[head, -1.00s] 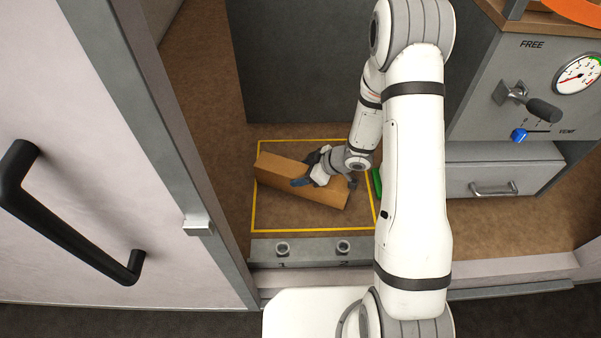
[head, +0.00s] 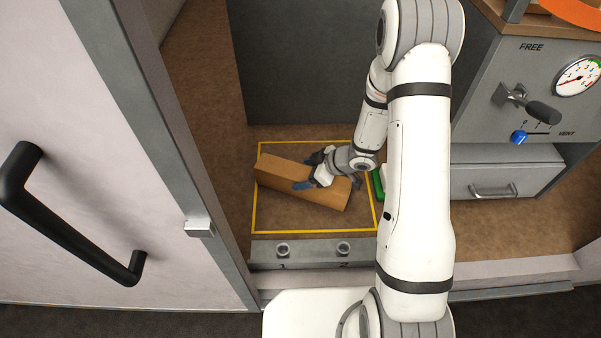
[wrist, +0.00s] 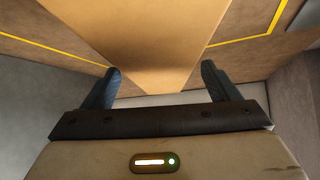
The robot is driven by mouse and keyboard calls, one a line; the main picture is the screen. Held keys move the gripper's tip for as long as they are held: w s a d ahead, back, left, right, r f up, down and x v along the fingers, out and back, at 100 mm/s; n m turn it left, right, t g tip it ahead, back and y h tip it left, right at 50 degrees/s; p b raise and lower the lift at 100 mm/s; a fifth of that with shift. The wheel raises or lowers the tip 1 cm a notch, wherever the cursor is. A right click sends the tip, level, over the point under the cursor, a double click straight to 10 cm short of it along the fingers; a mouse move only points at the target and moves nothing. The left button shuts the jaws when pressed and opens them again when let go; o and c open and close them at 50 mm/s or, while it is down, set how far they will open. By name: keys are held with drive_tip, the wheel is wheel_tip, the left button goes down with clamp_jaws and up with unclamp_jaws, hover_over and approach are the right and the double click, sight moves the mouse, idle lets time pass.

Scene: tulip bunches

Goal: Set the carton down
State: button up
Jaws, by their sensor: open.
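The carton (head: 290,178) is a long brown box lying on the brown floor inside the yellow outline (head: 318,232), slanting down to the right in the head view. My gripper (head: 312,180) is at the carton's right half, and its blue fingers show beside the box. In the wrist view the carton (wrist: 150,40) runs away from the camera, with its near end between and just beyond the two spread fingertips of my gripper (wrist: 160,85). The fingers are open, with gaps to the carton. Part of the carton is hidden behind my gripper.
A grey ledge with two round studs marked 1 and 2 (head: 315,250) runs along the front. A green object (head: 378,184) lies right of the outline, partly behind my arm. A door with a black handle (head: 75,215) stands left. A grey drawer (head: 490,182) is right.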

drive_tip(key=p+v, duration=0.2)
drive_tip(key=v, duration=0.8)
drive_tip(key=shift+d+r, duration=0.15)
drive_tip(key=shift+r, duration=0.15)
drive_tip(key=w+d+r+m+t+h, duration=0.35)
drive_tip(key=d+r+m+h, duration=0.25)
drive_tip(key=d+r+h, duration=0.6)
drive_tip(key=s+a+r+m+g+y, duration=0.1)
drive_tip(key=s+a+r+m, duration=0.1)
drive_tip(key=s, duration=0.5)
drive_tip(key=s+a+r+m+g+y, duration=0.1)
drive_tip(key=s+a+r+m+g, duration=0.1)
drive_tip(key=s, duration=0.5)
drive_tip(key=s+a+r+m+g+y, duration=0.1)
drive_tip(key=s+a+r+m, duration=0.1)
drive_tip(key=s+r, duration=0.4)
drive_tip(key=shift+s+a+m+y, duration=0.3)
drive_tip(key=shift+s+a+m, duration=0.1)
drive_tip(key=shift+s+m, duration=0.5)
drive_tip(key=shift+r+g, duration=0.1)
drive_tip(key=shift+g, duration=0.15)
